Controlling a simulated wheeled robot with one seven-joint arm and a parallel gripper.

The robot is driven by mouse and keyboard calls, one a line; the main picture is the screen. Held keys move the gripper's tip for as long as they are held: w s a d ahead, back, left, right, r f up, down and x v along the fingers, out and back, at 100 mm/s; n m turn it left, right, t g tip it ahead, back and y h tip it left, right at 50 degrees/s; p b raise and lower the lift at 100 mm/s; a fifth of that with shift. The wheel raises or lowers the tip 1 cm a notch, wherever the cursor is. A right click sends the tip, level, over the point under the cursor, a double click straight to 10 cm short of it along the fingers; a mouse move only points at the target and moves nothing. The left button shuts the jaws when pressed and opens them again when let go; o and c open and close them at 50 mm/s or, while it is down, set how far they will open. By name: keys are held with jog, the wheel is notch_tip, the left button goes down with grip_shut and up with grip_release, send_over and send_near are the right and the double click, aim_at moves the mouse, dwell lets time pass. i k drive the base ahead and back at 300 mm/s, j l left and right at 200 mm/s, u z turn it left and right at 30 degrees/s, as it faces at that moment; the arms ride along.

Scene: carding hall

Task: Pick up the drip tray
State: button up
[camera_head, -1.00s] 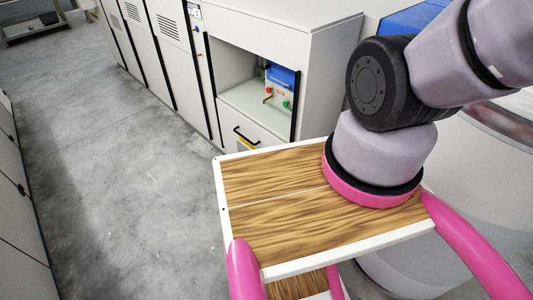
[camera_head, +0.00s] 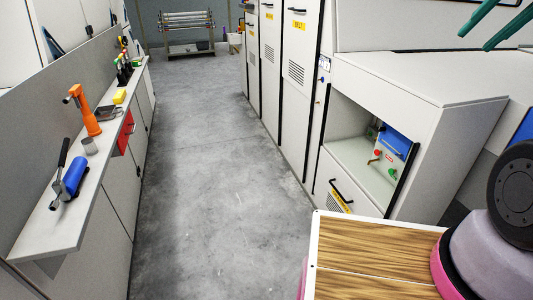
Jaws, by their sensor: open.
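A small dark, shallow tray (camera_head: 106,113), which looks like the drip tray, lies on the narrow grey shelf (camera_head: 88,190) at the left. It sits between an orange upright tool and a yellow block. My gripper (camera_head: 496,22) seems to show only as two teal fingers at the top right edge. They are apart, with nothing seen between them, and far from the tray. The rest of the gripper is out of the picture.
The shelf also holds a blue-barrelled tool (camera_head: 71,180), a grey cup (camera_head: 90,145), the orange tool (camera_head: 84,112), the yellow block (camera_head: 119,97) and bottles. A red box (camera_head: 125,132) is at its front. Cabinets (camera_head: 298,80) line the right; the concrete aisle (camera_head: 205,160) is clear. A rack (camera_head: 187,30) stands beyond.

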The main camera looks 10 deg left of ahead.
aim_at(105, 112)
jog(key=u, duration=1.85)
jog(key=i+l+u, duration=0.2)
jog(key=i+l, duration=0.15)
jog(key=i+l+u, duration=0.25)
jog(key=i+l, duration=0.2)
jog(key=i+l+u, duration=0.2)
jog(key=i+l, duration=0.2)
jog(key=l, duration=0.15)
jog(key=i+l+u, duration=0.25)
jog(key=l, duration=0.3)
jog(key=i, duration=0.1)
